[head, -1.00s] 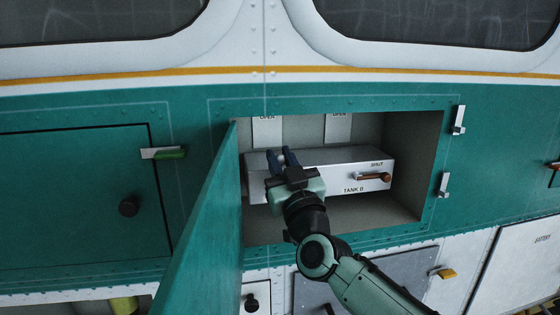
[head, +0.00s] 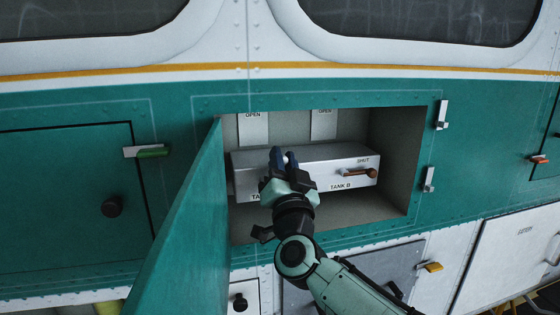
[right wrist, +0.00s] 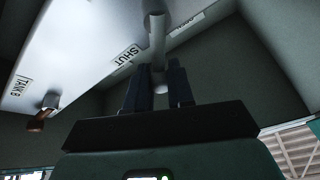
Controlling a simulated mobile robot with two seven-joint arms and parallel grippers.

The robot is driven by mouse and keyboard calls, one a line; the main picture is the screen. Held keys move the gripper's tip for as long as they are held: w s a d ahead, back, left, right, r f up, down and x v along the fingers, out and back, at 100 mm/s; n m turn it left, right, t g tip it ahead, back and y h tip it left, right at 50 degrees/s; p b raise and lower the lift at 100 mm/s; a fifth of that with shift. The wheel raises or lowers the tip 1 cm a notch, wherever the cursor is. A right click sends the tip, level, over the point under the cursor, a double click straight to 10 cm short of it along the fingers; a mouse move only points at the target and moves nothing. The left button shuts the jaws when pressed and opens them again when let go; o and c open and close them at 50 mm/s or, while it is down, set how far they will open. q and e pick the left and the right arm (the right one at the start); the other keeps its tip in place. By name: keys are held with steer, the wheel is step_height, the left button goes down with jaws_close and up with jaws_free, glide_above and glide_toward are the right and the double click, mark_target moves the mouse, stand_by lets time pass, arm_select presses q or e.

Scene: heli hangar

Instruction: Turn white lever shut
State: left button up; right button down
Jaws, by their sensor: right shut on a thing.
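The white lever (right wrist: 157,45) is mostly hidden behind my right gripper in the head view, where a small white tip (head: 291,158) shows between the fingers. In the right wrist view it runs down between the two dark fingers, close to a SHUT label (right wrist: 125,56). My right gripper (head: 284,156) is shut on the white lever at the front of the grey tank box (head: 330,158). An OPEN label (right wrist: 186,25) lies farther right in the wrist view. My left gripper is not in view.
A brown lever (head: 362,173) sits right on the box, above the TANK B label. The open teal door (head: 185,225) stands close left of my right arm. The compartment has free room at its right side (head: 395,160).

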stand_by(0.4)
steer(key=c, duration=1)
jaws_free()
arm_select(q)
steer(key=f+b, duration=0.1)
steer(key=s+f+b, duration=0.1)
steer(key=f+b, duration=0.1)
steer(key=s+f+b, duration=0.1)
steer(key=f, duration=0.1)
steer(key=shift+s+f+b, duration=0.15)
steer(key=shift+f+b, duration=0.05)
steer(key=shift+b, duration=0.2)
arm_select(e)
steer(key=v, duration=1.3)
steer(key=shift+s, duration=0.2)
